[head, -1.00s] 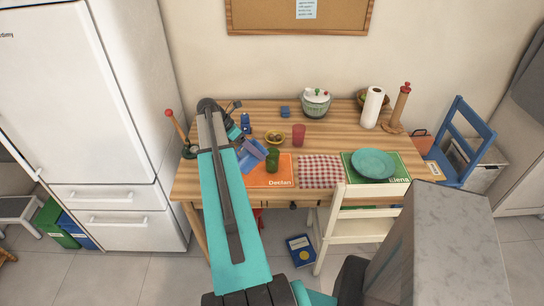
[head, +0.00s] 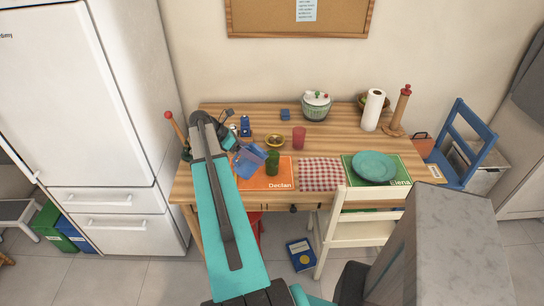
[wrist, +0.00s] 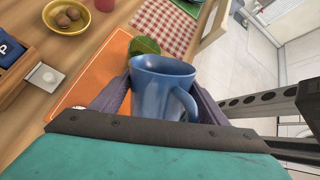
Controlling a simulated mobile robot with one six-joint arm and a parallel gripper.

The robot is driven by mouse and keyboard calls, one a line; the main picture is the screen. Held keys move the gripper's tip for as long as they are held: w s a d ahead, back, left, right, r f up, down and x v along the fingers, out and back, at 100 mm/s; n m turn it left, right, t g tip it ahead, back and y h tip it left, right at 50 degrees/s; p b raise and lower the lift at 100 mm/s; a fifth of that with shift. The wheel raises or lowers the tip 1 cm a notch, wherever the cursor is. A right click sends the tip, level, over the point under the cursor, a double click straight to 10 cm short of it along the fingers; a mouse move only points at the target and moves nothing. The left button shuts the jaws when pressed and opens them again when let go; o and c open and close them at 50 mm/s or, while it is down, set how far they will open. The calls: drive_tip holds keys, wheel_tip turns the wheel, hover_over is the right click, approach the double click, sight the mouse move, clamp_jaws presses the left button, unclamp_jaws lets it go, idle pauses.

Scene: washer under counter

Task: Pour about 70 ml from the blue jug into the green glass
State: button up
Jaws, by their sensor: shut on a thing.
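The blue jug (head: 246,163) is held by my gripper (head: 232,146) over the left part of the orange placemat. In the head view it leans towards the green glass (head: 272,163), its rim close to the glass; I cannot tell whether they touch. In the wrist view the jug (wrist: 160,88) sits between the two fingers, its handle on the right. The green glass (wrist: 145,46) shows just beyond the jug's rim, partly hidden by it. The glass stands on the orange placemat (head: 281,178). No liquid or stream is visible.
A yellow bowl of nuts (head: 275,141) and a red cup (head: 299,138) stand behind the glass. A checked cloth (head: 320,174) and a teal plate (head: 374,166) lie to the right. A white chair (head: 350,222) stands at the front edge. The table's middle back is fairly clear.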

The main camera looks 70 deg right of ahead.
sight(238, 164)
drive_tip(key=shift+f, duration=0.1)
drive_tip(key=shift+w+a+f+g+h+b, duration=0.15)
drive_tip(key=shift+a+f+g+h+b, duration=0.1)
drive_tip(key=shift+f+g+h, duration=0.15)
drive_tip(key=shift+w+a+f+g+h+b, duration=0.1)
drive_tip(key=shift+w+a+f+g+h, duration=0.15)
drive_tip(key=shift+h, duration=0.25)
drive_tip(key=shift+m, duration=0.3)
drive_tip(key=shift+a+g, duration=0.15)
drive_tip(key=shift+g, duration=0.1)
drive_tip(key=shift+w+a+f+m+g+h+b, duration=0.4)
drive_tip(key=shift+w+a+f+g+h+b, duration=0.35)
drive_tip(key=shift+a+g+h, duration=0.3)
drive_tip(key=shift+w+a+r+m+g+h+p, duration=0.3)
drive_tip(key=shift+w+a+r+g+h, duration=0.25)
drive_tip(key=shift+a+r+g, duration=0.1)
drive_tip(key=shift+a+f, duration=0.1)
drive_tip(key=shift+f, duration=0.1)
drive_tip(key=shift+w+a+f+m+g+h+b, duration=0.1)
drive_tip(key=shift+w+a+m+g+h+b, duration=0.25)
drive_tip(key=shift+g+h, duration=0.25)
